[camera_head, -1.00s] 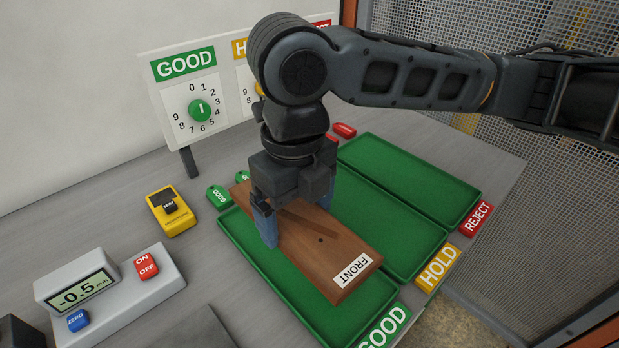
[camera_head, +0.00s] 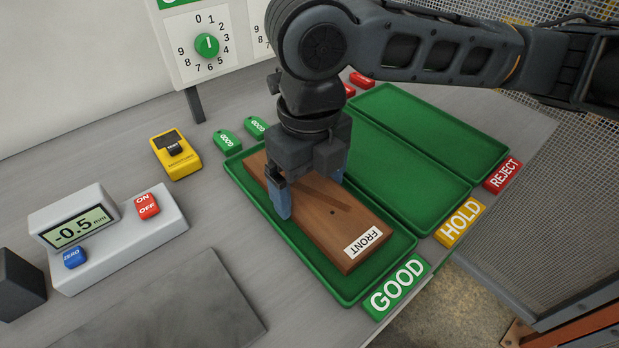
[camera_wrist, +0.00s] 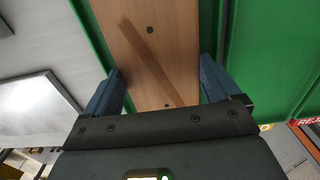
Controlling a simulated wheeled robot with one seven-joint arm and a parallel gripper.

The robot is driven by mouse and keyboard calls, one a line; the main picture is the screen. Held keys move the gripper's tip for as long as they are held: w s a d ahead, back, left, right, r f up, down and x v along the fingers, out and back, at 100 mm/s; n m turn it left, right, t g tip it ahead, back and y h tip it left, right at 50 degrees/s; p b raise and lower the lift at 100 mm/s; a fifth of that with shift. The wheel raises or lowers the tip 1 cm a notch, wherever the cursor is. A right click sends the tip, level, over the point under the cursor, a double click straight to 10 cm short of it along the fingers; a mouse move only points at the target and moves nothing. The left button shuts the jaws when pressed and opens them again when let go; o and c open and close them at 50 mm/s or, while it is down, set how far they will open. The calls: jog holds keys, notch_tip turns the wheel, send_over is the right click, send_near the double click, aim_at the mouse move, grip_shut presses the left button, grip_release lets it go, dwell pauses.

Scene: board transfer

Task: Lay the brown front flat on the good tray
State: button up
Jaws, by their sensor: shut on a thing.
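The brown front (camera_head: 325,219), a wooden board with a white FRONT label at its near end, is in the good tray (camera_head: 337,296) in the head view. It looks flat and lies within the tray's green rim. I cannot tell whether its underside fully touches the tray floor. My gripper (camera_head: 310,195) points down with its blue fingers shut on the long edges of the board, near its middle. In the wrist view the board (camera_wrist: 160,60) runs between the two fingers (camera_wrist: 160,90). The gripper hides part of the board's far half.
The hold tray (camera_head: 410,170) and reject tray (camera_head: 440,125) lie to the right, both empty where visible. Green GOOD tags (camera_head: 228,141) lie behind the good tray. A yellow device (camera_head: 176,155) and a gauge reading -0.5 mm (camera_head: 120,235) stand to the left.

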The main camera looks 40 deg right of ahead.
jog(key=shift+f+b, duration=0.3)
dwell(0.5)
jog(key=o, duration=0.9)
jog(key=shift+o, duration=0.2)
jog(key=shift+r, duration=0.1)
notch_tip(320, 180, up, 8)
jog(key=shift+f, duration=0.2)
